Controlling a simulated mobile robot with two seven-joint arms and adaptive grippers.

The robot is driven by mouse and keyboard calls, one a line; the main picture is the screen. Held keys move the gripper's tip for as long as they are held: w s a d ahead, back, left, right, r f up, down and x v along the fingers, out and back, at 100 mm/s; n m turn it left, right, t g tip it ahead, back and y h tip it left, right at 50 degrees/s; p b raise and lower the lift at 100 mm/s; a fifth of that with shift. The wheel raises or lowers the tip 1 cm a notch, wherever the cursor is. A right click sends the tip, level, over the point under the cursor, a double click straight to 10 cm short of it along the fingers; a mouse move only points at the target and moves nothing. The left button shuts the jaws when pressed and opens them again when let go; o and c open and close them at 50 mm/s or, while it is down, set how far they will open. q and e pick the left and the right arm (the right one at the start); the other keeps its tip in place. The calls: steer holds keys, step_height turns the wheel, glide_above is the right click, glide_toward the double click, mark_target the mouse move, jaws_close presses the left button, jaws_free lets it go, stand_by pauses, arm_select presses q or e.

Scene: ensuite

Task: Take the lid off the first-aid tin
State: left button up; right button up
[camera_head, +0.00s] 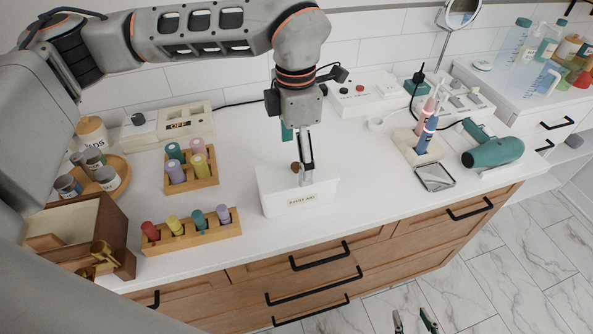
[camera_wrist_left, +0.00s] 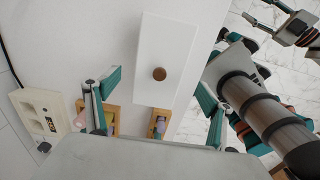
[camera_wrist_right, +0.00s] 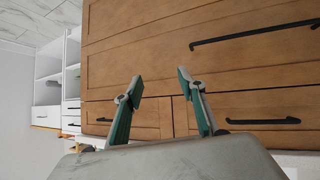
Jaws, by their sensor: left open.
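The white first-aid tin (camera_head: 274,203) stands upright near the counter's front edge, with a "FIRST AID" label on its front. Its white lid (camera_wrist_left: 163,40) is on and has a round brown knob (camera_wrist_left: 159,73), which is partly hidden in the head view (camera_head: 295,167). My left gripper (camera_head: 297,157) is open above the tin, its fingers pointing down. In the left wrist view the knob lies between the two spread fingers, apart from both. My right gripper (camera_wrist_right: 160,82) is open and empty, low in front of the wooden drawers, and its tips show at the bottom of the head view (camera_head: 414,321).
Racks of coloured rolls (camera_head: 192,234) stand left of the tin. A brown box (camera_head: 112,228) and a round tray of jars (camera_head: 121,163) are further left. Toothbrushes (camera_head: 428,128), a black-rimmed dish (camera_head: 434,177) and a green hair dryer (camera_head: 492,152) are at right. Counter beside the tin's right is clear.

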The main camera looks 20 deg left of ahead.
mark_target(296, 164)
arm_select(q)
steer(key=shift+f, duration=1.95)
steer(key=c, duration=1.1)
steer(key=shift+w, duration=0.1)
steer(key=shift+c, duration=0.3)
steer(key=shift+r, duration=0.1)
